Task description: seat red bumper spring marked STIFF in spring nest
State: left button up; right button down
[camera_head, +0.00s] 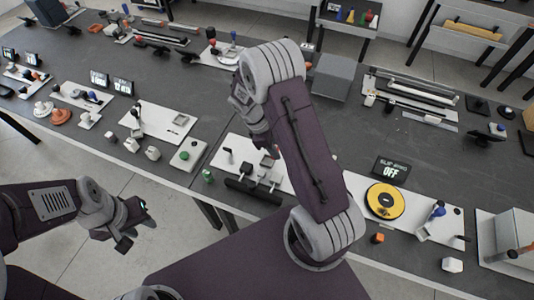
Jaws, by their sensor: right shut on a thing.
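My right gripper (269,148) hangs over a white board (228,160) at the table's front middle, partly hidden by its own arm. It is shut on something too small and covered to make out. The red spring marked STIFF cannot be picked out, and no marking is readable. The spring nest cannot be told apart with certainty; the white board carries dark cylinders and grey blocks (266,162) below the gripper. A small green cylinder (207,175) stands at the front edge, left of the board. My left gripper (138,224) is open and empty, off the table's front edge.
A white panel with a green button (187,154) lies left of the board. Right of my arm are a yellow disc (385,201), a display reading OFF (391,170) and a small orange block (377,238). A grey box (334,77) stands behind. Dark tabletop (335,135) is bare between.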

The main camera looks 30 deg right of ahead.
jog(key=w, duration=0.1)
jog(key=w+a+f, duration=0.1)
jog(key=w+f, duration=0.1)
jog(key=shift+a, duration=0.35)
jog(key=shift+s, duration=0.2)
notch_tip(320, 180, down, 4)
jog(key=shift+w+r, duration=0.1)
jog(key=shift+w, duration=0.1)
jog(key=shift+s+f, duration=0.2)
jog(key=c, duration=1.1)
grip_release()
jog(key=shift+w, duration=0.1)
